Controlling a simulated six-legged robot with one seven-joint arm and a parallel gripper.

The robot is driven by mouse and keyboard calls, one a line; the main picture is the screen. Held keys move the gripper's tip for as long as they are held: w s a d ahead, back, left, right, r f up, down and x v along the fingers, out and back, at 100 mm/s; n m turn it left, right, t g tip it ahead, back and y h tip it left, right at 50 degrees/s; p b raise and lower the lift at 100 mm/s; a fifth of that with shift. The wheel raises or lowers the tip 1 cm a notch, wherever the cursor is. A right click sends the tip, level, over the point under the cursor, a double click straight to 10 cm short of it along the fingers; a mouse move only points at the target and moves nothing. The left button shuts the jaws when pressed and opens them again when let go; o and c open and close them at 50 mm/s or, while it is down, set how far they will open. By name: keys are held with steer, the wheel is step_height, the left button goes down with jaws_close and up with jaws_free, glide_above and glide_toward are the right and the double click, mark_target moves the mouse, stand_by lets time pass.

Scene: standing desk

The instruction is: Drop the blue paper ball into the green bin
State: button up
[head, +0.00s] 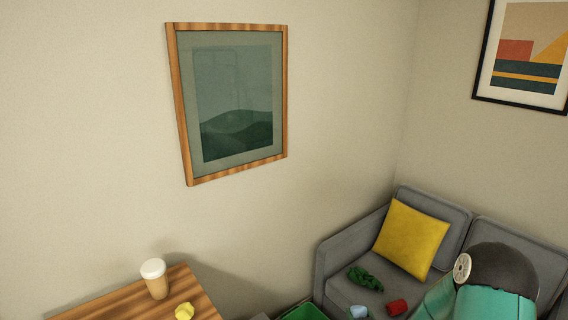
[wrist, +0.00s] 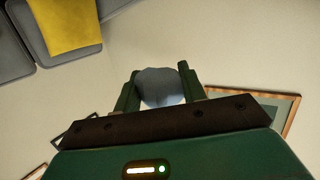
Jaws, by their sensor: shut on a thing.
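My gripper (wrist: 158,90) is shut on a pale grey-blue rounded ball, the blue paper ball (wrist: 160,84), in the wrist view. The ball sits between the two dark green fingers, with the wall behind it. The green bin (head: 303,312) shows only its rim at the bottom edge of the head view, left of the sofa. My teal arm is at the lower right of the head view; I cannot make out the gripper there.
A wooden desk (head: 110,303) at lower left holds a lidded cup (head: 155,279) and a yellow crumpled ball (head: 184,312). The grey sofa (head: 340,262) holds a yellow cushion (head: 411,240), a dark green item (head: 365,278), a red item (head: 397,307) and a small light-blue item (head: 358,312).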

steer(key=s+a+f, duration=0.1)
steer(key=a+f, duration=0.2)
steer(key=a, duration=0.4)
steer(key=shift+s+m+h, duration=0.2)
steer(key=shift+m+h, duration=0.1)
steer(key=shift+h, duration=0.1)
steer(key=shift+s+f, duration=0.1)
steer(key=shift+s, duration=0.05)
